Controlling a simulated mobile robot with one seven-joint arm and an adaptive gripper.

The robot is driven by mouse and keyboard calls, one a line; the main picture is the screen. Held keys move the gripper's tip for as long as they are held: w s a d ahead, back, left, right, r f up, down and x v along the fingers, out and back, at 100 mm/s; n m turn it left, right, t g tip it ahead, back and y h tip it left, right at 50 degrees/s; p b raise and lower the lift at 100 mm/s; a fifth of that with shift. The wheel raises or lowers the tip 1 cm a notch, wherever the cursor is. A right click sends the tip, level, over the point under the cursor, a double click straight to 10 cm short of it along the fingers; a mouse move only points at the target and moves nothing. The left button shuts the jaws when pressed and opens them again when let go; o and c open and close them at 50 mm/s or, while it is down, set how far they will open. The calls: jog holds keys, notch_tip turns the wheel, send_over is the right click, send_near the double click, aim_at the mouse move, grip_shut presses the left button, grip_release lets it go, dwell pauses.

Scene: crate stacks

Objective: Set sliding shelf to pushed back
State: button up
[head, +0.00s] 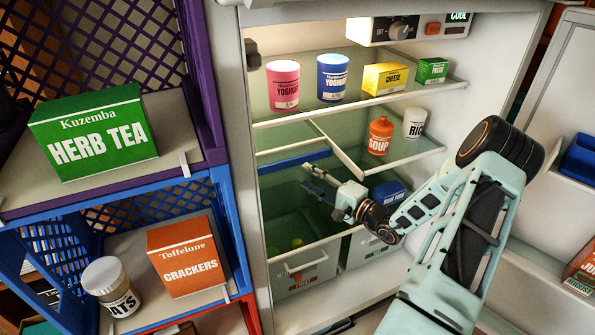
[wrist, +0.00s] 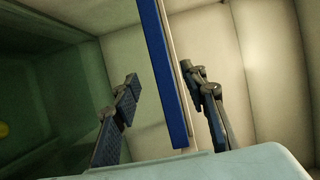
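The sliding shelf is the left part of the fridge's middle level. Its blue front edge (head: 293,162) sits farther back than the white front edge of the right part. My gripper (head: 308,179) is inside the fridge, just in front of and below this blue edge in the head view. In the wrist view the blue and white edge (wrist: 166,75) runs between my two fingers. The fingers are spread, with a clear gap on the left side; contact on the right side cannot be told. No items show on the sliding shelf.
The right part of the middle shelf (head: 405,158) holds an orange soup jar (head: 380,136) and a white rice tub (head: 415,123). Yoghurts and boxes stand on the glass shelf (head: 350,112) above. Drawers (head: 303,270) lie below my gripper. Crates (head: 233,225) stand left of the fridge.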

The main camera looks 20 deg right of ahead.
jog(key=shift+v, duration=1)
jog(key=shift+c, duration=0.7)
jog(key=shift+c, duration=1.2)
jog(key=shift+s+d+r+m+p, duration=0.2)
jog(key=shift+s+m+p, duration=0.1)
jog(key=shift+m+p, duration=0.6)
jog(key=shift+c, duration=1.1)
jog(key=s+m+h+p, duration=0.1)
jog(key=m+p, duration=0.2)
jog(key=m, duration=0.2)
jog(key=s+r+m+t+h+p, duration=0.1)
jog(key=s+m+h+p, duration=0.1)
jog(key=m, duration=0.3)
jog(key=s+m+h+p, duration=0.1)
jog(key=m+h+p, duration=0.1)
jog(key=m+p, duration=0.2)
jog(key=shift+s+d+r+m+t+p, duration=0.1)
jog(key=shift+s+d+m+t+p, duration=0.1)
jog(key=shift+m, duration=0.35)
jog(key=shift+s+d+r+m+t+p, duration=0.1)
jog(key=shift+s+d+m+t+p, duration=0.1)
jog(key=shift+m, duration=0.35)
grip_shut()
jog(key=m+h, duration=0.2)
jog(key=m, duration=0.2)
send_near(302, 157)
jog(key=w, duration=0.7)
jog(key=shift+b, duration=0.35)
